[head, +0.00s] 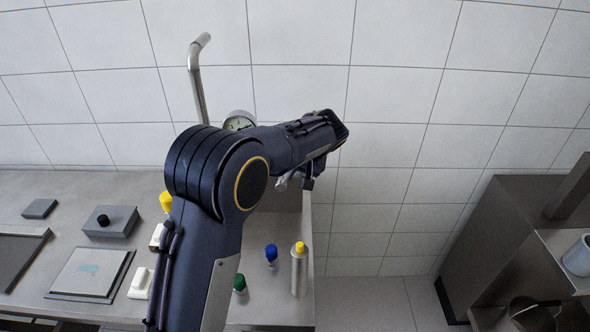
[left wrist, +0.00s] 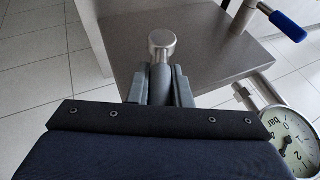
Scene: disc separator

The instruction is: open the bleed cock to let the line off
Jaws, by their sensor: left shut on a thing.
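My left gripper (left wrist: 161,82) is shut on a grey stem with a round, shiny metal knob (left wrist: 162,43) at its end. I cannot tell if this piece is the bleed cock. In the left wrist view a pressure gauge (left wrist: 291,142) marked "bar" stands at the lower right, with metal fittings beside it. A blue-sleeved lever (left wrist: 284,22) shows at the upper right. In the head view my left gripper (head: 311,178) is beyond the bench's right part, and my arm hides much of the line. The gauge (head: 239,121) shows partly behind the arm. My right gripper is not in view.
A bent metal pipe (head: 196,80) rises behind my arm. A grey shelf unit (head: 505,235) stands right; the floor between is clear.

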